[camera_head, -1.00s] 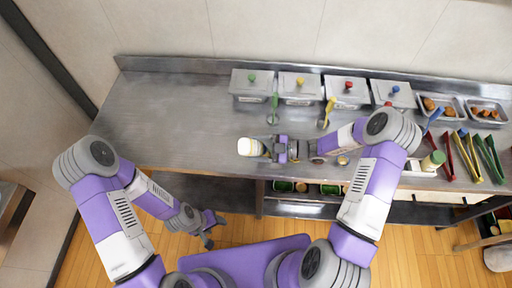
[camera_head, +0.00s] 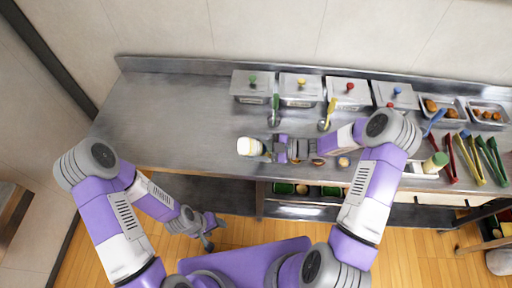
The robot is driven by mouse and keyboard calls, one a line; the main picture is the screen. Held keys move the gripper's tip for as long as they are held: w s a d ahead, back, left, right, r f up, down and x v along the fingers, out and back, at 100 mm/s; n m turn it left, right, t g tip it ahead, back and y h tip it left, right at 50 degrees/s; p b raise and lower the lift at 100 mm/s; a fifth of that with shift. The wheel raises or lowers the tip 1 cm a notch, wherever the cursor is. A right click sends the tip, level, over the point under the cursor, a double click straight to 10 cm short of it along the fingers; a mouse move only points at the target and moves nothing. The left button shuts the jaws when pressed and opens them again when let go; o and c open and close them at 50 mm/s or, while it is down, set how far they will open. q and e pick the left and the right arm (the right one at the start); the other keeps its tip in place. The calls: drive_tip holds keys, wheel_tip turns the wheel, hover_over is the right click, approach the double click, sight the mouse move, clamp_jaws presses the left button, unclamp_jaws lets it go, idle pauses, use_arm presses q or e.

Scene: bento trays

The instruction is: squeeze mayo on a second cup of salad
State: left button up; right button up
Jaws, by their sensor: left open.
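A white bottle with a yellowish part (camera_head: 249,147), which looks like the mayo, is over the left-middle of the steel counter. My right gripper (camera_head: 268,150) is at the bottle's right side, its fingers pointing left at it. The picture is too small to show whether they grip it. My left gripper (camera_head: 207,231) is open and empty, low in front of the counter, away from the bottle. A small round cup (camera_head: 343,162) stands near the counter's front edge, under my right forearm. A brownish round thing (camera_head: 317,162) shows partly beneath that wrist. No salad can be made out.
Lidded steel containers (camera_head: 253,87) line the back, with a green (camera_head: 274,112) and a yellow-handled utensil (camera_head: 327,115) before them. Food trays (camera_head: 488,112), coloured tongs (camera_head: 470,160) and a green-capped bottle (camera_head: 434,163) are at right. The counter's left part (camera_head: 165,120) is clear.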

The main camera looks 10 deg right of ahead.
sight(249, 139)
drive_tip(key=shift+s+d, duration=0.1)
drive_tip(key=shift+s+d, duration=0.35)
drive_tip(key=shift+s, duration=0.25)
drive_tip(key=o, duration=0.5)
drive_tip(key=shift+c, duration=0.2)
wheel_tip(249, 139, up, 7)
drive_tip(key=p, duration=0.4)
drive_tip(key=shift+r+p, duration=0.15)
drive_tip(key=shift+p, duration=0.2)
